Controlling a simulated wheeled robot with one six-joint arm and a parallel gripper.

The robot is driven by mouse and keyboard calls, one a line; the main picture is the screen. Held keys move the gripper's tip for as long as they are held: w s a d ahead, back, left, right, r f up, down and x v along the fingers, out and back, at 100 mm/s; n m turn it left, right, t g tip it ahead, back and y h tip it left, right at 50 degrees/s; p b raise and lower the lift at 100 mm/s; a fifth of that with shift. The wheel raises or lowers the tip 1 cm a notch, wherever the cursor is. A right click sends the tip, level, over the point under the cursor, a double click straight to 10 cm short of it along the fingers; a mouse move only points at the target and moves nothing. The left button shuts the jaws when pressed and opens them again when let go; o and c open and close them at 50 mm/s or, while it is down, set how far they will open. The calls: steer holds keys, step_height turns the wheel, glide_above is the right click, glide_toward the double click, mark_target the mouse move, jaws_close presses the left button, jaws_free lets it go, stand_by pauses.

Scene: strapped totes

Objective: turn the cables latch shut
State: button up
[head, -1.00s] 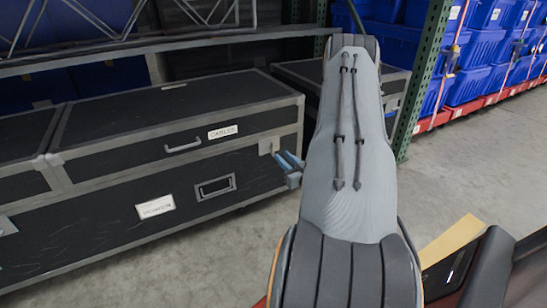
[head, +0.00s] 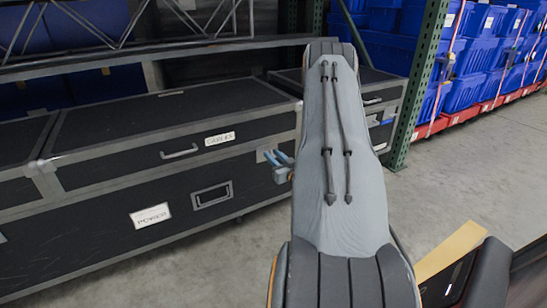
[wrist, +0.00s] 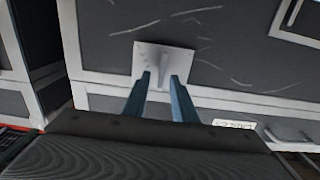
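The cables case is a black road case with grey edging; its white "CABLES" label (head: 220,138) is on the front in the head view. The label also shows in the wrist view (wrist: 233,124). The latch (wrist: 158,72) is a light grey lever on a square plate (wrist: 180,58) on the case front. The lever stands about upright in the wrist picture. My gripper (wrist: 161,76) is open, its two blue fingers on either side of the lever, with gaps visible. Whether either finger touches it I cannot tell. In the head view my gripper (head: 270,157) mostly hides the latch.
A lower black case with a "POWER" label (head: 150,215) and recessed handle (head: 212,194) is below. A grey pull handle (head: 180,153) sits left of the label. A green rack post (head: 417,90) and blue totes (head: 480,50) stand to the right. Open floor (head: 470,180) lies at right.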

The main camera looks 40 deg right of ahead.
jaws_close()
steer(key=shift+m+p, duration=0.6)
steer(key=m+p, duration=0.2)
steer(key=m, duration=0.3)
steer(key=d+f+m+p, duration=0.1)
steer(key=m+p, duration=0.2)
steer(key=m, duration=0.3)
steer(key=m+p, duration=0.3)
steer(key=m, duration=0.2)
steer(key=shift+s+d+f+m, duration=0.15)
steer(key=shift+s+f+m, duration=0.05)
steer(key=shift+f+m, duration=0.15)
stand_by(0.5)
